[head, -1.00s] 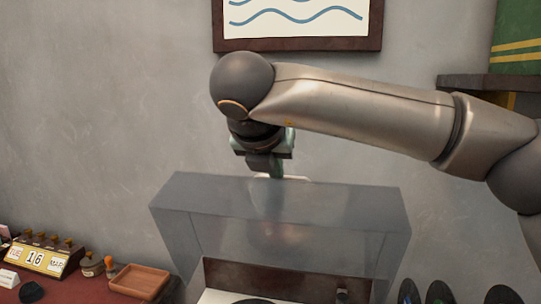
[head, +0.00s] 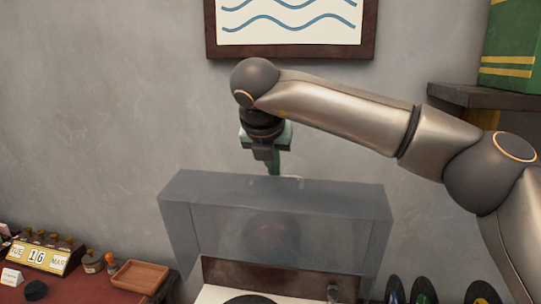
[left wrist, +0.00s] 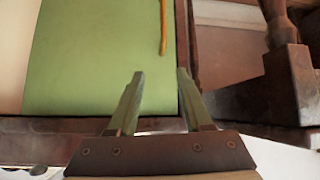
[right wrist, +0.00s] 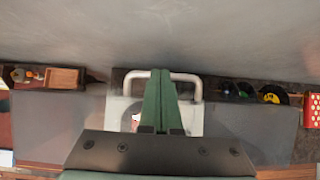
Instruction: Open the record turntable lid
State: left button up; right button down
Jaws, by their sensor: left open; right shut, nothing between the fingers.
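The turntable lid (head: 275,195) is a see-through grey box-shaped cover in the head view. It stands raised and tilted up above the turntable base (head: 225,296), whose dark record shows at the bottom edge. My right gripper (head: 274,168) is at the lid's upper edge, fingers shut and pointing down. In the right wrist view the shut fingers (right wrist: 161,72) overlap the pale lid handle (right wrist: 185,77), with nothing between them; whether they touch it I cannot tell. My left gripper (left wrist: 158,72) is open and empty over a green surface, and is not in the head view.
A wooden tray (head: 140,276), a date calendar (head: 36,257) and small jars stand on a red surface at the lower left. Several records (head: 424,291) stand at the lower right. A dark shelf (head: 470,95) with a green box is at the upper right.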

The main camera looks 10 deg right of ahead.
jog(key=w+d+p, duration=0.2)
jog(key=w+p, duration=0.1)
jog(key=w, duration=0.3)
jog(key=shift+d+f+p, duration=0.15)
jog(key=shift+d+p, duration=0.15)
